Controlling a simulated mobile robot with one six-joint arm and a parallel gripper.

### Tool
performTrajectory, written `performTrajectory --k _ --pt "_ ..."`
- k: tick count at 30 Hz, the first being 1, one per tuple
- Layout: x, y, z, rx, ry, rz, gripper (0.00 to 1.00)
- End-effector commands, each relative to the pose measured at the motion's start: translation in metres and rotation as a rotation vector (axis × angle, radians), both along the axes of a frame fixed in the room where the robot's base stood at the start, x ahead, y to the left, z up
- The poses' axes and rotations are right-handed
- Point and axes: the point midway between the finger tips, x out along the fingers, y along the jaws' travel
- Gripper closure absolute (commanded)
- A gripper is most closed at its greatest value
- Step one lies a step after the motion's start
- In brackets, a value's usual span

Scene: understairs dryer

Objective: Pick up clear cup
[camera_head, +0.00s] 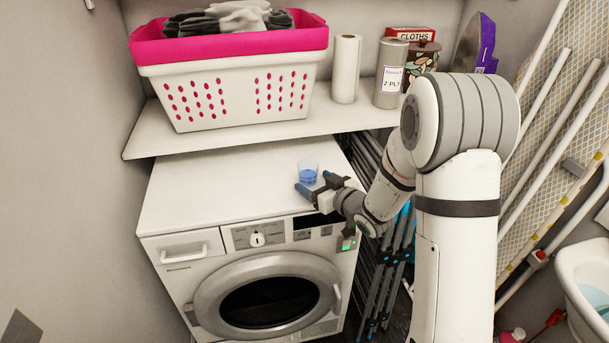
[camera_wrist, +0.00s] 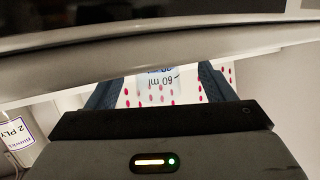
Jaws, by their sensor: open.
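The clear cup (camera_head: 308,169) stands upright on top of the white dryer, near its right front part, and looks blue in its lower half. My gripper (camera_head: 318,184) is open just in front of the cup, low over the dryer top. In the wrist view the clear cup (camera_wrist: 158,80) shows upside-down "60 ml" markings between the two dark blue fingers of my gripper (camera_wrist: 158,84). I cannot tell whether the cup is fully between the fingers or just beyond their tips.
The dryer (camera_head: 220,190) has clear top space left of the cup. A shelf (camera_head: 250,135) behind holds a white laundry basket (camera_head: 235,93), a paper roll (camera_head: 346,70) and canisters. Folded racks (camera_head: 380,260) stand right of the dryer.

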Motion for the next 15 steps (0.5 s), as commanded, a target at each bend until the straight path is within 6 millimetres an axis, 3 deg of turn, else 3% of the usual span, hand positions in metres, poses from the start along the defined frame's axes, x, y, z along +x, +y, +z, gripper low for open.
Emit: performTrajectory --k 7,15 --pt "0.031 0.021 -0.003 0.0 0.0 0.001 0.24" --pt "0.037 0.025 -0.005 -0.002 0.001 -0.002 0.24"
